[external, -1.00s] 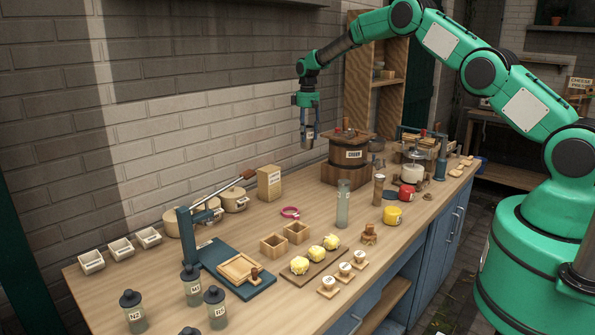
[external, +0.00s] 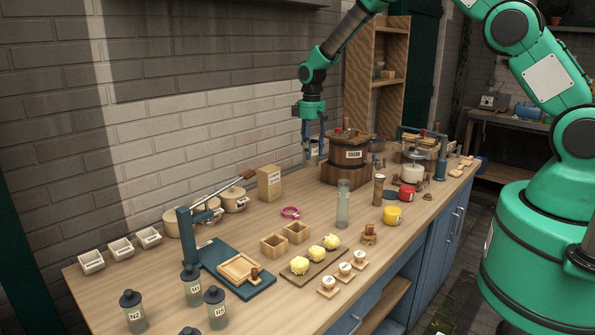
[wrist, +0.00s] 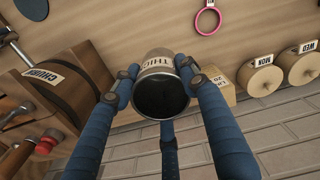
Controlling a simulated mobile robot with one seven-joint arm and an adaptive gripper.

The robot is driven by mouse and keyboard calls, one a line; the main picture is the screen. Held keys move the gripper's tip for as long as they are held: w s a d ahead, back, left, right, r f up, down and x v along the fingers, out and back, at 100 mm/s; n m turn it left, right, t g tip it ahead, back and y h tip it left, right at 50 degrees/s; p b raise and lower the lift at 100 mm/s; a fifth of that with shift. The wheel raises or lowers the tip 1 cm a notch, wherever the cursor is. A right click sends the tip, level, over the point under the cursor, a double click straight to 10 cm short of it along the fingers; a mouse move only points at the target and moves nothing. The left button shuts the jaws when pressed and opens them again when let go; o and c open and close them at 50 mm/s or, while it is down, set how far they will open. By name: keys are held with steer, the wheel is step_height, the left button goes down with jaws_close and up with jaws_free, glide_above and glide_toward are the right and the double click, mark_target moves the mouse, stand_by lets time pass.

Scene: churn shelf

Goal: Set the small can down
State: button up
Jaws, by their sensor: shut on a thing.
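The small can (wrist: 158,64) is a grey cylinder with a dark end and a pale label, partly legible, in the wrist view. My gripper (wrist: 160,82) is shut on it, with blue fingers at both sides and another below it in the picture. In the external view my gripper (external: 312,146) points down just left of the wooden churn, near the brick wall. The can (external: 315,149) shows only partly between the fingers there. I cannot tell whether its bottom touches the workbench (external: 258,216).
The wooden churn (external: 348,153) stands close on the right of my gripper. A labelled wooden box (external: 269,183) and lidded pots (external: 234,199) stand to the left. A pink ring (external: 290,212) lies in front. Some bare bench lies between the box and the churn.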

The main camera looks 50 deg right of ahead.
mark_target(313, 164)
steer(key=s, duration=0.1)
steer(key=s+a, duration=0.1)
steer(key=shift+s+a+f, duration=0.1)
steer(key=shift+s+a, duration=0.1)
steer(key=shift+s, duration=0.1)
steer(key=shift+w+f, duration=0.1)
steer(key=shift+f, duration=2.25)
steer(key=shift+f, duration=0.1)
steer(key=shift+f+p, duration=0.4)
steer(key=shift+f, duration=2.4)
steer(key=shift+f, duration=0.1)
steer(key=shift+f, duration=2)
steer(key=shift+f, duration=0.15)
